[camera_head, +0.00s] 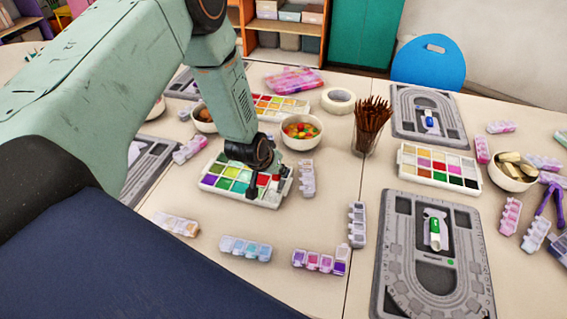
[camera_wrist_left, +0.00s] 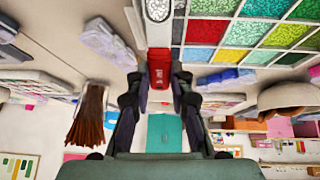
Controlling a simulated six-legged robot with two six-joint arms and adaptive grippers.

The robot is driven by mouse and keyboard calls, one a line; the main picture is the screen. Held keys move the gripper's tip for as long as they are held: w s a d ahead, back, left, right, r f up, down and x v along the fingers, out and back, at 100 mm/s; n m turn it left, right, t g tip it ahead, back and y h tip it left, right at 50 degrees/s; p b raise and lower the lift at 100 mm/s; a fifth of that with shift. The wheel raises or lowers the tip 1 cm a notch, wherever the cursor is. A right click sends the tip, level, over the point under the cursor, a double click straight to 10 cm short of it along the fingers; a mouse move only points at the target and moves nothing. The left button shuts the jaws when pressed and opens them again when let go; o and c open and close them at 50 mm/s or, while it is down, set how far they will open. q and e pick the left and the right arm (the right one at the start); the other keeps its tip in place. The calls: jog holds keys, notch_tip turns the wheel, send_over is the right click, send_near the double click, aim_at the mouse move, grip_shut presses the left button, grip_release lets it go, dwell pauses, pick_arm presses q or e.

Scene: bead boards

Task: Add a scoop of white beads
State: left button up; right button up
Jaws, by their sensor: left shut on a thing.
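My left gripper (camera_head: 265,184) is over the right part of a white bead tray (camera_head: 238,199) with green, red, purple and pale compartments. In the left wrist view its fingers (camera_wrist_left: 159,84) are shut on a scoop with a red handle (camera_wrist_left: 159,62). The scoop's pale rounded bowl (camera_wrist_left: 158,10) points to the top edge and shows speckled grey-white content. It lies beside the tray's coloured compartments (camera_wrist_left: 208,31) in that view. I cannot tell whether the bowl touches the tray. The arm and gripper hide part of the tray. My right gripper is not in view.
Grey bead boards (camera_head: 396,285) stand at right, one holding a green-marked scoop (camera_head: 434,234). A second bead tray (camera_head: 420,178), a cup of brown sticks (camera_head: 370,125), a candy bowl (camera_head: 301,131) and several small lidded boxes (camera_head: 246,248) surround the tray.

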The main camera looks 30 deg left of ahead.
pick_arm(q)
jog(key=shift+w+a+f+b, duration=0.1)
jog(key=shift+f+b, duration=0.25)
jog(key=shift+f, duration=0.55)
jog(key=shift+r+p, duration=0.35)
jog(key=shift+r, duration=0.1)
jog(key=shift+w+r+p, duration=0.25)
jog(key=shift+r+p, duration=0.5)
jog(key=shift+r, duration=0.3)
jog(key=shift+w+a, duration=0.1)
jog(key=shift+w, duration=0.1)
jog(key=shift+w+g+b, duration=0.15)
jog(key=shift+g+b, duration=0.35)
jog(key=shift+g, duration=0.1)
jog(key=shift+w+f+g+b, duration=0.25)
jog(key=shift+g+b, duration=0.15)
jog(key=shift+b, duration=0.3)
jog(key=shift+w+a+r+g+h+b, duration=0.15)
jog(key=shift+w+g+h+b, duration=0.2)
jog(key=shift+g+b, duration=0.65)
jog(key=shift+w+b, duration=0.15)
jog(key=shift+b, duration=0.3)
jog(key=shift+w+a+r+g+b, duration=0.1)
jog(key=shift+w+r+g+b, duration=0.15)
jog(key=shift+r+g, duration=0.5)
